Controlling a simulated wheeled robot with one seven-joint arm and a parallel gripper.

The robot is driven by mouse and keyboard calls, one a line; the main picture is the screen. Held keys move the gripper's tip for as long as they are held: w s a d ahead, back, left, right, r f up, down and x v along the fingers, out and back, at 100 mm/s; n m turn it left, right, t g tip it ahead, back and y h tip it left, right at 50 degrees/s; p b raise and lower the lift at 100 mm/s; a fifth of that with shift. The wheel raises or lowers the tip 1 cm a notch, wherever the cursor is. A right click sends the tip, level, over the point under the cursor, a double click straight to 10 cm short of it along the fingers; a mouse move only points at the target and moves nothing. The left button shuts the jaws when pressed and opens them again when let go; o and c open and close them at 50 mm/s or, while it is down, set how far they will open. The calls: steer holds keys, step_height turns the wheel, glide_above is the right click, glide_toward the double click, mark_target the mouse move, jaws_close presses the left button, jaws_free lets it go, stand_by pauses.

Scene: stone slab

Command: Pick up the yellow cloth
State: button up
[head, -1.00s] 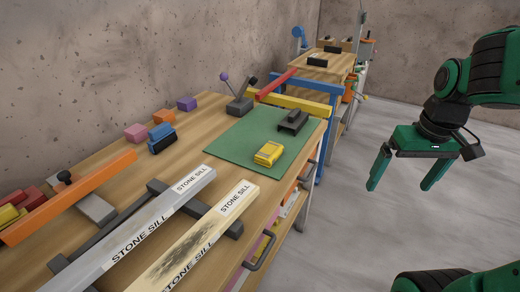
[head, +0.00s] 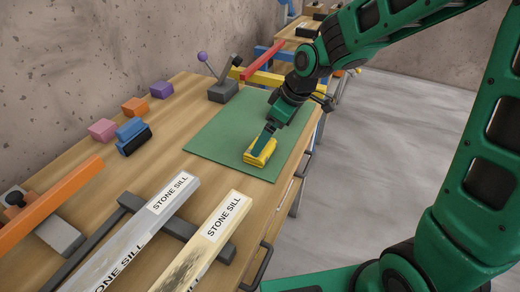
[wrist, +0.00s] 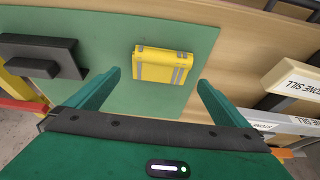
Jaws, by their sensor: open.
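The yellow cloth (head: 261,151) is a small folded block with grey bands, lying on the green mat (head: 215,137). In the wrist view the yellow cloth (wrist: 163,66) lies ahead of the fingertips, between their lines and a little beyond them. My gripper (wrist: 158,78) is open and empty. In the head view my gripper (head: 266,139) points down over the mat, with a finger overlapping the far side of the cloth in the picture. I cannot tell from the head view whether it touches.
A dark block (wrist: 42,57) sits on the mat's left in the wrist view. Two stone sills (head: 160,215) lie on bars at the bench's front. Blue (head: 132,136), pink, orange and purple blocks line the wall side. A lever device (head: 222,88) stands behind the mat.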

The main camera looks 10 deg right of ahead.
steer(key=shift+s+x, duration=0.2)
steer(key=shift+x, duration=2.55)
steer(key=c, duration=0.9)
steer(key=shift+c, duration=0.2)
step_height(320, 180, up, 4)
steer(key=shift+r, duration=0.2)
steer(key=s+a+r, duration=0.3)
steer(key=a+r, duration=0.3)
steer(key=a, duration=0.5)
steer(key=shift+r, duration=0.3)
steer(key=shift+o, duration=0.5)
steer(key=shift+a, duration=0.1)
